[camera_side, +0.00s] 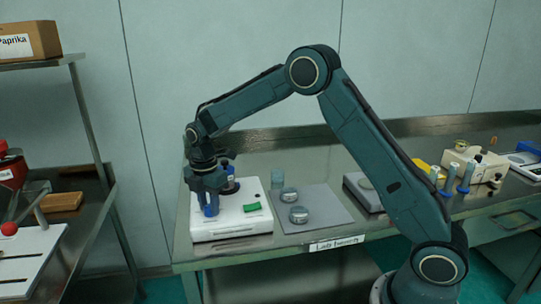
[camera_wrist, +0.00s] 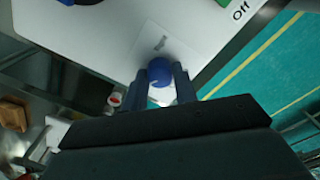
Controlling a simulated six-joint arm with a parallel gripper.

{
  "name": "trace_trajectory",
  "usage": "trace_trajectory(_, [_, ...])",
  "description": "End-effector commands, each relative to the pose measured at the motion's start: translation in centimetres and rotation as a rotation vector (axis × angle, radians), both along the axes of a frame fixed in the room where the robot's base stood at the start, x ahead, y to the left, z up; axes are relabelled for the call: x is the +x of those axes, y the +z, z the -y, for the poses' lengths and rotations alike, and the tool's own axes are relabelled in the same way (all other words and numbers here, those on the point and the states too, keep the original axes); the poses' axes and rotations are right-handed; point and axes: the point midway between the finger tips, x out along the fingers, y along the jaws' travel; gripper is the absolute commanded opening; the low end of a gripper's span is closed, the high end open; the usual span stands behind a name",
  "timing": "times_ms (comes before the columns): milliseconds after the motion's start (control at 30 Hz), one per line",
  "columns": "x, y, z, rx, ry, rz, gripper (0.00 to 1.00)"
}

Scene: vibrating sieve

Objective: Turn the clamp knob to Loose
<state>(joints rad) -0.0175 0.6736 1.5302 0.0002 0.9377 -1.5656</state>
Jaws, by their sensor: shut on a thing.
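The white sieve base (camera_side: 232,222) stands on the steel bench and fills the upper part of the wrist view (camera_wrist: 112,35). A blue knob (camera_wrist: 160,69) sits near the corner of the base, with a small grey mark, too small to read, beside it. My gripper (camera_side: 209,208) points down at the front left of the base. In the wrist view its two fingers (camera_wrist: 160,84) stand either side of the blue knob and are shut on it. The knob's pointer direction cannot be made out.
A green switch (camera_side: 252,207) is on the base, right of my gripper, near an "Off" label (camera_wrist: 241,10). A dark post (camera_side: 230,180) rises behind the gripper. Two round metal sieves (camera_side: 299,214) lie on a grey mat (camera_side: 325,208) to the right.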

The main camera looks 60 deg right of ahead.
Motion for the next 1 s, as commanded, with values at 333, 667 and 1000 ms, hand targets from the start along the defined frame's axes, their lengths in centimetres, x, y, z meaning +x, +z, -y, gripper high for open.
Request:
trace_trajectory(333, [0.0, 0.0, 0.0, 0.001, 0.006, 0.001, 0.05])
trace_trajectory(667, [0.0, 0.0, 0.0, 0.0, 0.004, 0.0, 0.5])
trace_trajectory(1000, [0.1, 1.1, 0.0, 0.0, 0.003, 0.002, 0.5])
